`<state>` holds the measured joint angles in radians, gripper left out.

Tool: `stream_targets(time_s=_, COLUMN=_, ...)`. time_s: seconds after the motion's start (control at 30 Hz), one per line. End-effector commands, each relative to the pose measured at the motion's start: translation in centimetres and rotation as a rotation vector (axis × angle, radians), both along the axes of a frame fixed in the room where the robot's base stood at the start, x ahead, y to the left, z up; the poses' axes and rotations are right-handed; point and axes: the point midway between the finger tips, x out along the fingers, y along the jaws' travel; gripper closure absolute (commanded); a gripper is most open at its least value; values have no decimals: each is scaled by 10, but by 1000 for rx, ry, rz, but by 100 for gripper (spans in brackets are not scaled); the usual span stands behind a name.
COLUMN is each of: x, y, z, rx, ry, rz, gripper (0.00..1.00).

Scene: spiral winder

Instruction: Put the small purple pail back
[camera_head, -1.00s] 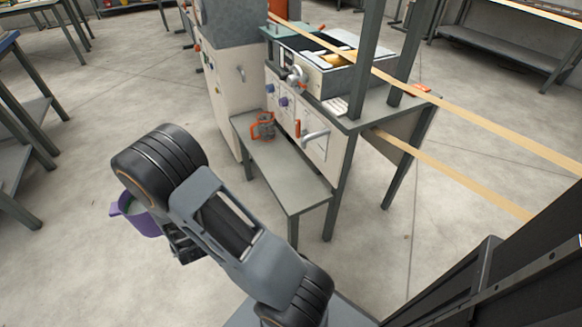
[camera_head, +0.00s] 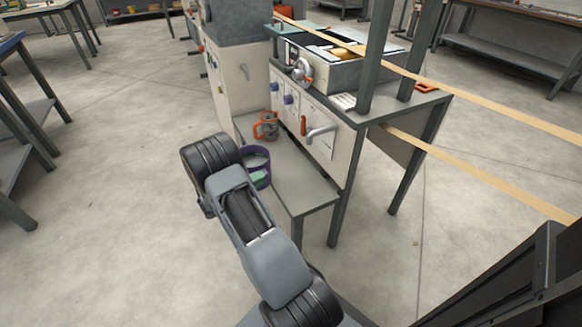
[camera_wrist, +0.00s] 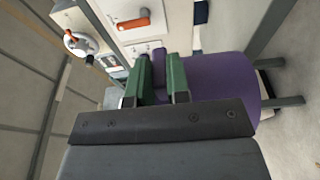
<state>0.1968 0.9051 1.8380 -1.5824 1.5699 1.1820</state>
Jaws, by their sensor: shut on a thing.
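The small purple pail (camera_head: 257,165) shows in the head view just right of my arm's wrist, at the left side of the low grey bench (camera_head: 305,190). In the wrist view the pail (camera_wrist: 222,88) fills the area right of and beyond the fingers. My gripper (camera_wrist: 160,75) has green fingers shut on a purple part of the pail.
An orange-handled jug (camera_head: 266,126) stands on the bench behind the pail. The machine (camera_head: 310,125), with levers and knobs, rises right of the bench. Tan bands (camera_head: 470,100) stretch from it to the right. Open floor (camera_head: 110,200) lies to the left.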

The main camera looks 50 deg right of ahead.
Motion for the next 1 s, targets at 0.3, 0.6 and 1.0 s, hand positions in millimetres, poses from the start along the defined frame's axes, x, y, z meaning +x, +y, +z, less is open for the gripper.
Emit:
stream_targets(time_s=0.3, x=-14, y=-70, z=0, rx=-7, ry=-9, rz=-10, gripper=100)
stream_targets(time_s=0.6, x=-21, y=-110, z=2, rx=-8, ry=-9, rz=-5, gripper=100)
stream_targets(time_s=1.0, x=-24, y=-126, z=2, rx=-7, ry=-8, rz=-5, gripper=100)
